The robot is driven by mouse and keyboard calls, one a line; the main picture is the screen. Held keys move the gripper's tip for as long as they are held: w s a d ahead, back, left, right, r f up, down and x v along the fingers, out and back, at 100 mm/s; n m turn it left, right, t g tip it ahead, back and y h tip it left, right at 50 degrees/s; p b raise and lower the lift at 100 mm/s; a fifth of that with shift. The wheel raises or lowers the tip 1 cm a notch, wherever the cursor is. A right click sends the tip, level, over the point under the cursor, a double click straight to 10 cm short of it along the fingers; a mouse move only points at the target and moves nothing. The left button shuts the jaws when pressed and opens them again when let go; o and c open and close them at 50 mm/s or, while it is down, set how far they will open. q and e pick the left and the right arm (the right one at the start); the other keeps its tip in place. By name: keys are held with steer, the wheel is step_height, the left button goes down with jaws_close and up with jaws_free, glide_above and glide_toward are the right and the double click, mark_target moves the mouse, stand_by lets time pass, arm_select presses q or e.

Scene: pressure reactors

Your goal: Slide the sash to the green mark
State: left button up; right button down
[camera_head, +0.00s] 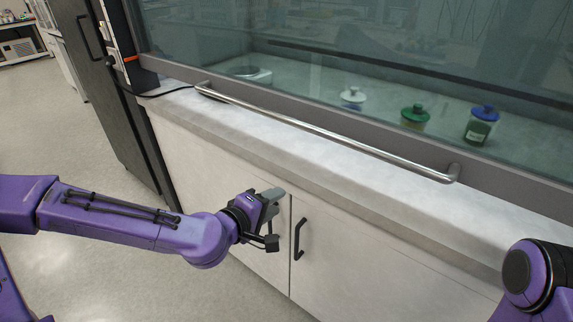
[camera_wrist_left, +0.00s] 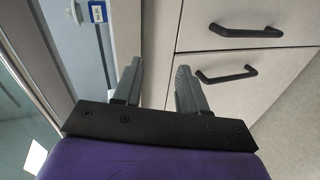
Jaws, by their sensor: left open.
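The sash (camera_head: 330,70) is a large glass pane with a grey bottom frame, seen in the head view. A long silver bar handle (camera_head: 320,132) runs along its lower edge, just above the pale countertop. An orange-red mark (camera_head: 130,59) shows on the post at the left of the sash; I cannot make out a green mark. My left gripper (camera_head: 273,215) is open and empty, below the counter edge and in front of the cabinet doors, apart from the handle. Its two grey fingers (camera_wrist_left: 157,88) show spread in the left wrist view. At the lower right is part of my right arm; its gripper is out of view.
Behind the glass stand jars with a white lid (camera_head: 353,96), a green lid (camera_head: 414,115) and a blue lid (camera_head: 481,124). The counter edge (camera_head: 300,165) juts above the cabinet door with a black handle (camera_head: 299,238). Open floor lies at the left.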

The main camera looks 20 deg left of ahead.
arm_select(q)
step_height(320, 180, up, 6)
steer(key=w+t+h+b, duration=0.1)
steer(key=t+b, duration=0.1)
steer(key=t, duration=0.1)
steer(key=n+t+h+b, duration=0.1)
steer(key=t, duration=0.2)
glide_toward(288, 117)
arm_select(e)
step_height(288, 117, down, 6)
arm_select(q)
steer(key=p+x, duration=0.2)
steer(key=x, duration=0.1)
steer(key=p+x, duration=0.2)
steer(key=x, duration=0.1)
steer(key=f+p+x, duration=0.1)
steer(key=p+x, duration=0.1)
steer(key=x, duration=0.1)
steer(key=shift+w+d+r, duration=0.15)
steer(key=shift+w, duration=0.3)
arm_select(e)
step_height(288, 117, up, 6)
steer(key=shift+f, duration=0.1)
arm_select(q)
jaws_close()
